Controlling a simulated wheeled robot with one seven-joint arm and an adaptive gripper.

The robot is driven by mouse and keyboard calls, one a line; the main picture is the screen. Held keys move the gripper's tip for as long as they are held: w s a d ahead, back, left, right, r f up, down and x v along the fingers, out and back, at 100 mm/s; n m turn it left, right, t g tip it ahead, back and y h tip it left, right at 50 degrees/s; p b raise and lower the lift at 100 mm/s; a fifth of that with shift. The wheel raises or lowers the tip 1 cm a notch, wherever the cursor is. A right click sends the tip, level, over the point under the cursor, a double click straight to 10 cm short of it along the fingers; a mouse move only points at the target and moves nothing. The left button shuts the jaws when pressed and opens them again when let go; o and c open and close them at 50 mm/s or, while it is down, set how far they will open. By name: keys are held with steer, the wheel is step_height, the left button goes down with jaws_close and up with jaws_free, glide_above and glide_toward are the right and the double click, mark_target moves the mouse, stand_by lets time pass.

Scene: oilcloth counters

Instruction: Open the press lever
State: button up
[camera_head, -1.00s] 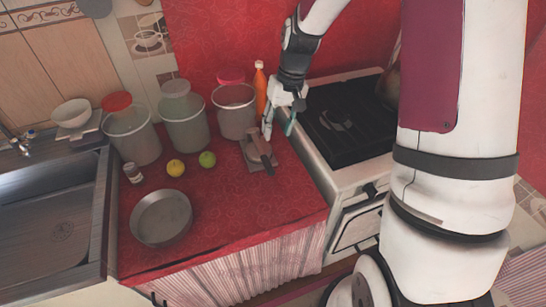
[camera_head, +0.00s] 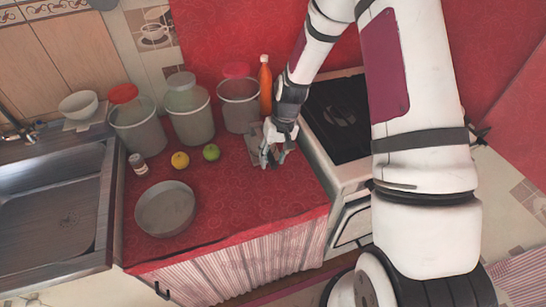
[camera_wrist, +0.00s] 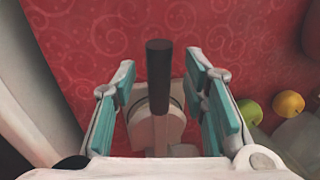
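The press (camera_head: 256,140) stands on the red counter in the head view, partly hidden behind my gripper (camera_head: 272,160). In the wrist view, its lever (camera_wrist: 158,72) has a dark cylindrical handle on a thin bar and points away from the palm. The round pale press body (camera_wrist: 174,128) shows under the bar. My gripper (camera_wrist: 166,92) is open, with one teal-padded finger on each side of the lever. There is a visible gap between the lever and each pad. The lever's angle is hard to judge, since my gripper covers it in the head view.
An orange bottle (camera_head: 265,84) and several lidded canisters stand behind and left of the press. A green fruit (camera_head: 211,152), a yellow fruit (camera_head: 180,160) and a pan (camera_head: 165,208) are left. The stove (camera_head: 338,115) borders the right side. The counter's front is clear.

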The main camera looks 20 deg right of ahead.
steer(key=shift+f, duration=0.2)
jaws_close()
